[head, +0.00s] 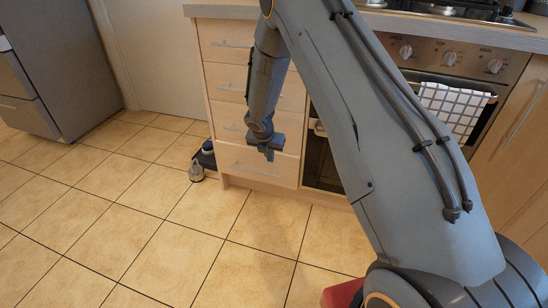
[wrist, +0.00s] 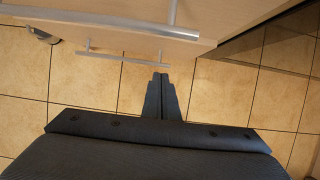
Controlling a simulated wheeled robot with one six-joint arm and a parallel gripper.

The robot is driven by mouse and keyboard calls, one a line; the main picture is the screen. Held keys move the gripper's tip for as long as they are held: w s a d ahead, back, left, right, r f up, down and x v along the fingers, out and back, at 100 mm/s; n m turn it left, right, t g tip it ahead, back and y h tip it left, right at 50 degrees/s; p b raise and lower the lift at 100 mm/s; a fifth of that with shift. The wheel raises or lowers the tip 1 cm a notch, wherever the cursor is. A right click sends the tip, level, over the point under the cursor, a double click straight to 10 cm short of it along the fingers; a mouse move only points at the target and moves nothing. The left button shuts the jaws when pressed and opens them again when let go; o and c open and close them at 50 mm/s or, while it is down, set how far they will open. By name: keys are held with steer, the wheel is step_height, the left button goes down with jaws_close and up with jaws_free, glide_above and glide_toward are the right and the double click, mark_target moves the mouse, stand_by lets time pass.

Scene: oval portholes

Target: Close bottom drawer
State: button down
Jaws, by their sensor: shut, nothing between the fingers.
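The bottom drawer (head: 235,160) is the lowest front in a light wood stack of drawers in the head view. I cannot tell clearly whether it stands slightly out or flush. Its bar handle (head: 252,172) runs across the front; a lower handle (wrist: 120,56), which looks like this one, shows in the wrist view. My gripper (head: 269,155) is shut and empty, pointing down in front of the right part of the bottom drawer.
The drawers above (head: 226,75) look closed. An oven (head: 455,70) with a checked towel (head: 452,108) stands to the right. Small dark and metallic items (head: 197,171) sit on the floor left of the drawers. The tiled floor (head: 130,230) in front is clear.

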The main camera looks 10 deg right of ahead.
steer(key=d+p+v, duration=0.1)
steer(key=p+v, duration=0.1)
steer(key=v, duration=0.4)
steer(key=s+d+p, duration=0.5)
steer(key=d+p, duration=0.1)
steer(key=d, duration=0.2)
steer(key=w+d+f+b, duration=0.2)
steer(key=w+d+f, duration=0.1)
steer(key=w+f, duration=0.4)
steer(key=shift+d+f, duration=0.3)
steer(key=shift+f, duration=0.55)
